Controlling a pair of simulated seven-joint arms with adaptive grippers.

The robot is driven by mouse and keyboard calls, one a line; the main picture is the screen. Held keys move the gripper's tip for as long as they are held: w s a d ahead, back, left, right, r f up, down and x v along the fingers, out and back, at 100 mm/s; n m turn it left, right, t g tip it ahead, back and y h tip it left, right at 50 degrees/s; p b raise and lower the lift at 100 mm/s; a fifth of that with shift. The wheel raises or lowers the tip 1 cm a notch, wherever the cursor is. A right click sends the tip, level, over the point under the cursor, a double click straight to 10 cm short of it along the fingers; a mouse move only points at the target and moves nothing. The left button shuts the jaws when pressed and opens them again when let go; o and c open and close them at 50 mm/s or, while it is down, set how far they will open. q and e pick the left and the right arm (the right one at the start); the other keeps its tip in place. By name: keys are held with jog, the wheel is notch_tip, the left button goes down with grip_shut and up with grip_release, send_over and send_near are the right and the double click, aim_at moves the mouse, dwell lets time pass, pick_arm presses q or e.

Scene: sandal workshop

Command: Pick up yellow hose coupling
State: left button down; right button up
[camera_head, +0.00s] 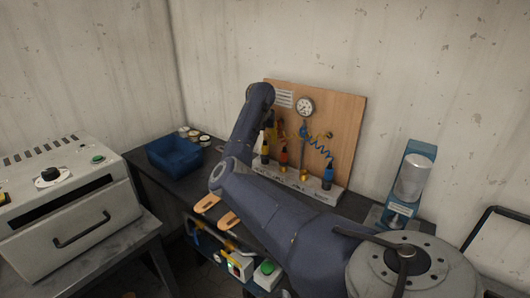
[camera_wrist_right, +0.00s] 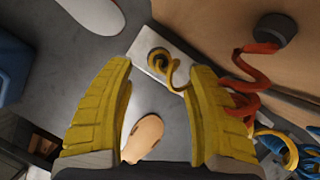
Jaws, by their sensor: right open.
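The yellow hose coupling (camera_wrist_right: 158,60) stands on a pale strip in the right wrist view, dark with yellow, with a yellow coiled hose (camera_wrist_right: 176,80) at it. In the head view the yellow coupling (camera_head: 265,153) is leftmost in the row before the wooden board. My right gripper (camera_wrist_right: 158,108) is open, its yellow ribbed fingers either side of the view. The coupling shows between and beyond the fingertips, and nothing is held. In the head view my right gripper (camera_head: 270,129) is small and partly hidden by its arm, just above the coupling. My left gripper is not in view.
A red coupling (camera_head: 284,157) and blue coupling (camera_head: 327,178) stand to the right, before the board (camera_head: 345,125) with a gauge (camera_head: 305,106). The red coil (camera_wrist_right: 258,75) lies close by the right-hand finger. A blue bin (camera_head: 174,158) stands left; tan soles (camera_head: 228,220) lie in front.

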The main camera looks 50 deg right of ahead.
aim_at(265, 144)
jog(key=shift+x, duration=2.85)
grip_shut()
